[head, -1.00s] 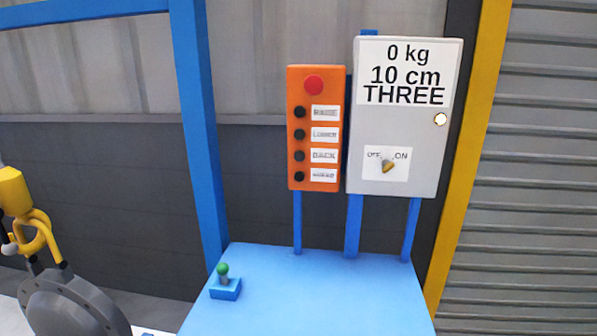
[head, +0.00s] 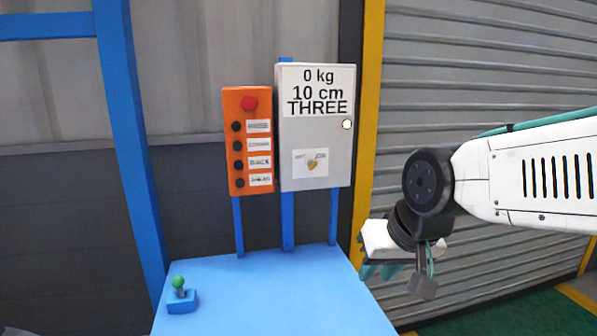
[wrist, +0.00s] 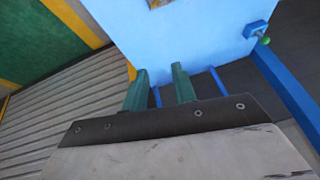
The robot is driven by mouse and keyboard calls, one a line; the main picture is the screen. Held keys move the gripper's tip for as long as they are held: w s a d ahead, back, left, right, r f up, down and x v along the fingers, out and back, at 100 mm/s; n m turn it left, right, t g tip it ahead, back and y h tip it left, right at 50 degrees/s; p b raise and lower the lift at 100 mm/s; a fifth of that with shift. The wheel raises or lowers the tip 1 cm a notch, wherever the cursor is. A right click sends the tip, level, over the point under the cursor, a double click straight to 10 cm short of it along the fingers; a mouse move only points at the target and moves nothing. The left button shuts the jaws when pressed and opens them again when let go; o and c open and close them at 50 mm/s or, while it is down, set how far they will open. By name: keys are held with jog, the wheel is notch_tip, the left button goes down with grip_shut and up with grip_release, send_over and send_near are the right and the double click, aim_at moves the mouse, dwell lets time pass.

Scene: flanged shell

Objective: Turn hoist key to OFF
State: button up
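The hoist key (head: 311,165) is a small yellowish key on a white OFF/ON label, low on the grey control box (head: 337,150). The key looks turned toward the ON side, but it is too small to be certain. My gripper (head: 379,271) is in the head view, right of and below the box, beside the blue table's right edge, well apart from the key. In the wrist view, its two green fingers (wrist: 159,80) are apart with nothing between them. The key is not clearly visible in the wrist view.
An orange pendant (head: 249,140) with a red button and several black buttons stands left of the box. A green-knobbed lever (head: 180,294) sits on the blue table (head: 265,295). A yellow post (head: 368,130) and grey shutter (head: 480,60) are at right. The tabletop before the box is clear.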

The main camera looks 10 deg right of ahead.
jog(key=w+a+r+m+t, duration=0.15)
jog(key=w+t, duration=0.25)
jog(key=w, duration=0.6)
jog(key=w+a+r+m+t, duration=0.1)
jog(key=w+a+m+t, duration=0.15)
jog(key=w, duration=0.75)
jog(key=m+t+h, duration=0.7)
jog(key=t, duration=0.1)
send_near(312, 168)
jog(key=w, duration=0.2)
jog(key=shift+m+t, duration=0.25)
jog(key=shift+m, duration=0.05)
jog(key=x, duration=0.5)
jog(key=d+x, duration=0.1)
jog(key=x, duration=0.2)
jog(key=shift+s+a, duration=0.1)
jog(key=shift+s, duration=0.05)
grip_shut()
